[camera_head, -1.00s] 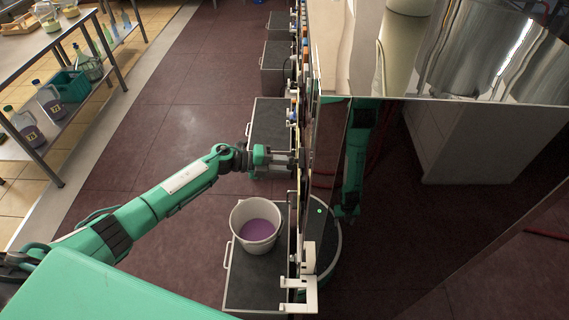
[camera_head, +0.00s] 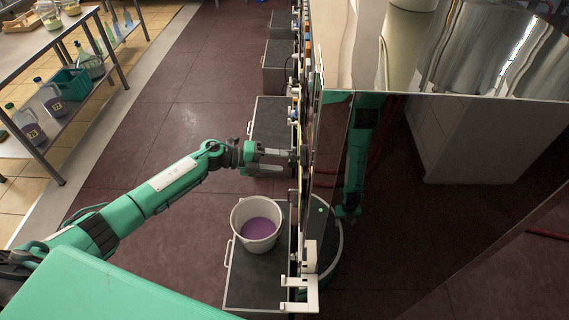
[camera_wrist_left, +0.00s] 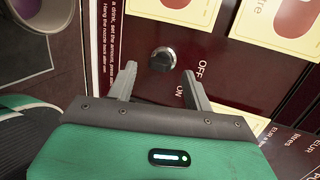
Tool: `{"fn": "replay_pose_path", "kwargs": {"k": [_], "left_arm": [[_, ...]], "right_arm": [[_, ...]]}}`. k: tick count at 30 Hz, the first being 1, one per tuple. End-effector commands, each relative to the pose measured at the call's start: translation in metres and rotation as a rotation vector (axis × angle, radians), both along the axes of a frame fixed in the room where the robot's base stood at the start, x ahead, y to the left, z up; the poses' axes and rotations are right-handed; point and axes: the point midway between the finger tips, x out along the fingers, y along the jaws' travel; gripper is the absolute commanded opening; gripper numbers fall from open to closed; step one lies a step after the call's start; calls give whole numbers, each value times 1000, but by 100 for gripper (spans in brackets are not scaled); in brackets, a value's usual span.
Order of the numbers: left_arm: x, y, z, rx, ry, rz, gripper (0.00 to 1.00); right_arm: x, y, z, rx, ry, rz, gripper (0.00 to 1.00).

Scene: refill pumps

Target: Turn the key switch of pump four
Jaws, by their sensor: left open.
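The key switch (camera_wrist_left: 162,59) is a dark round knob on the dark red pump panel (camera_wrist_left: 150,25) in the left wrist view. The lettering beside it reads OFF and ON. My left gripper (camera_wrist_left: 158,80) is open, its two grey fingers pointing at the panel, one on each side below the knob. The knob lies just past the fingertips, and I cannot tell whether they touch it. In the head view my left gripper (camera_head: 290,154) reaches the edge-on row of pump fronts (camera_head: 304,130), where the switch is hidden. My right gripper is not clearly in view.
A white bucket (camera_head: 241,211) of purple liquid stands on a dark platform (camera_head: 258,283) below my left arm. A white bracket (camera_head: 301,291) sticks out at the near panel end. A shelf table (camera_head: 60,45) with jugs stands at the left. The floor between is clear.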

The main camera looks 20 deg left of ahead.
Motion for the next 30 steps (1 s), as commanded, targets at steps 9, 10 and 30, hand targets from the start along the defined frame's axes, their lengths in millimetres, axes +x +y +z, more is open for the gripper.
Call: {"fn": "replay_pose_path", "kwargs": {"k": [9, 10, 30], "left_arm": [[-27, 61, 13, 3, 0, 2, 51], [-30, 65, 14, 3, 0, 1, 51], [-43, 95, 27, 0, 1, 1, 51]], "right_arm": [[0, 0, -24, 0, 0, 0, 57], [0, 0, -26, 0, 1, 0, 57], [0, 0, -33, 0, 1, 0, 57]]}}
